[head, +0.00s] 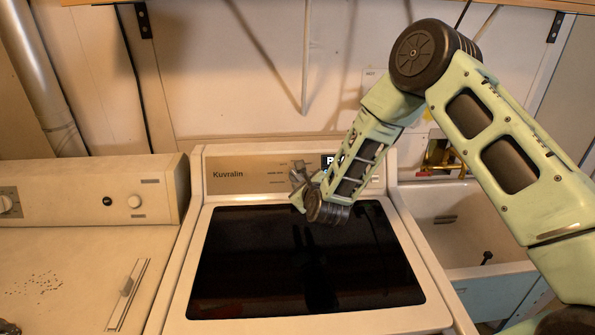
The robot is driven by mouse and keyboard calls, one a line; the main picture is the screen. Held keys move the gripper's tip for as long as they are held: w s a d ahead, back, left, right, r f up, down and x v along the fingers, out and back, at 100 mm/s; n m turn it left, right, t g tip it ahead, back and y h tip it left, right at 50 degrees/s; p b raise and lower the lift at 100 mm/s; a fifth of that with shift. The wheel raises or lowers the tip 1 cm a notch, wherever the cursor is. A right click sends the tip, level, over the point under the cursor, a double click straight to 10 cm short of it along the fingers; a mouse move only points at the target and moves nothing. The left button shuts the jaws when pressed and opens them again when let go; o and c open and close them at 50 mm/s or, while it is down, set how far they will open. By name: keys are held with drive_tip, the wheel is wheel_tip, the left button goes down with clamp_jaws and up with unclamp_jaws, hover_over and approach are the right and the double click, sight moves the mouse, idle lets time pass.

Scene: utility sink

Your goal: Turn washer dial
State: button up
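The washer (194,243) with the "Kuvralin" panel (228,162) stands in the middle of the head view, with a dark glossy lid (250,265). My gripper (297,177) is small in view, close in front of the middle of that panel and above the back of the lid. I cannot tell whether it touches the panel. No dial on this panel can be made out; my gripper and forearm cover its middle and part of its right side. A lit display (334,160) shows partly behind my forearm. Whether my fingers are apart or closed is too small to tell.
Another machine (75,250) stands close on the left, with a white knob (134,202) and another knob (6,204) on its raised back panel. A utility sink (450,225) with a brass faucet (438,155) is on the right. A shelf edge (300,3) crosses the top.

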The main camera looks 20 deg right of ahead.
sight(296, 175)
drive_tip(key=p+x, duration=0.2)
drive_tip(key=x, duration=0.5)
drive_tip(key=shift+w, duration=0.1)
clamp_jaws()
